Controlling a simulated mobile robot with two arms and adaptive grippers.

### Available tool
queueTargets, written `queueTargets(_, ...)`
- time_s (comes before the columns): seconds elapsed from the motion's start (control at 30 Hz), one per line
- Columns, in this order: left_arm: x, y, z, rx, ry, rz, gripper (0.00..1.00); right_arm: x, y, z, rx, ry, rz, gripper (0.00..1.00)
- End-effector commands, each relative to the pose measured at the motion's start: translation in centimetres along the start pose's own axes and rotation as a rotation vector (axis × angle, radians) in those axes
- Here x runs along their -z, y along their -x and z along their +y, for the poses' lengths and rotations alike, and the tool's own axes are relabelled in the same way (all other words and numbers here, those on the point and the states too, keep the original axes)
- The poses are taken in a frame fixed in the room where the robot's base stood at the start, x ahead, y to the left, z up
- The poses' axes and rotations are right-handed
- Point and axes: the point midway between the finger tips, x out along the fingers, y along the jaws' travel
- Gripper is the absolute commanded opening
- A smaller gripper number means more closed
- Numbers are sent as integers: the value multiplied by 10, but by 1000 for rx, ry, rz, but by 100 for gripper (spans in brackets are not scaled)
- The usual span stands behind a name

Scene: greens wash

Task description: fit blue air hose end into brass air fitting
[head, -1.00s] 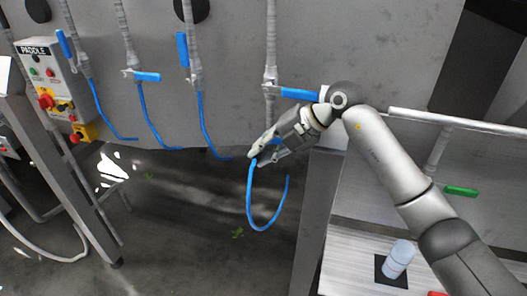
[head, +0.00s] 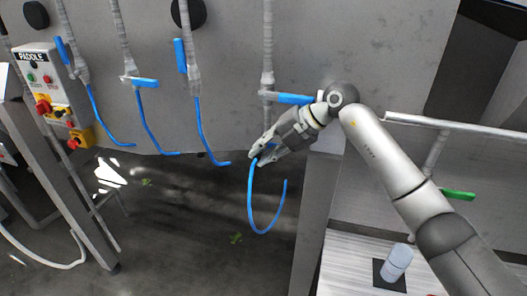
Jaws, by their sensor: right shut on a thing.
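My right gripper (head: 262,157) is shut on the blue air hose (head: 251,200) near one end. The hose hangs below the fingers in a U-shaped loop, and its other end points up in free air to the right. The gripper is in front of the lower edge of the grey tank wall, below a pipe with a blue valve handle. I cannot make out a brass fitting; it may be hidden behind the gripper or too small to tell. My left gripper is not in view.
Other blue hoses (head: 207,135) hang from pipes along the grey tank wall (head: 350,50). A control box marked PADDLE (head: 40,88) is at the left. A pale blue cup-like object (head: 397,262) stands on a black square at lower right. Open floor lies below the tank.

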Motion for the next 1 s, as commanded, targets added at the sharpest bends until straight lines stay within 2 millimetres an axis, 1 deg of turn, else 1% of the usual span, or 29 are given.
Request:
queueTargets(0.03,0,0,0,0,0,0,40,-3,2,1,-2,0,-7,0)
queueTargets(0.17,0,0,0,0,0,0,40,-5,2,1,-3,1,-10,0)
queueTargets(0.2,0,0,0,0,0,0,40,-5,2,1,-4,1,-10,19)
queueTargets(0.37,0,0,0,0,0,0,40,-5,2,1,-3,0,-10,40)
queueTargets(0.4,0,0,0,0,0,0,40,-5,2,1,-3,0,-9,42)
queueTargets(0.67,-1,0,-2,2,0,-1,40,-5,2,0,-2,-2,-8,42)
queueTargets(0.77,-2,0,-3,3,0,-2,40,-5,7,0,-2,-1,-10,42)
queueTargets(0.87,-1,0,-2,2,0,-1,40,-6,21,0,-3,-1,-13,42)
queueTargets(1.0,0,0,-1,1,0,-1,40,-5,50,0,-3,1,-14,42)
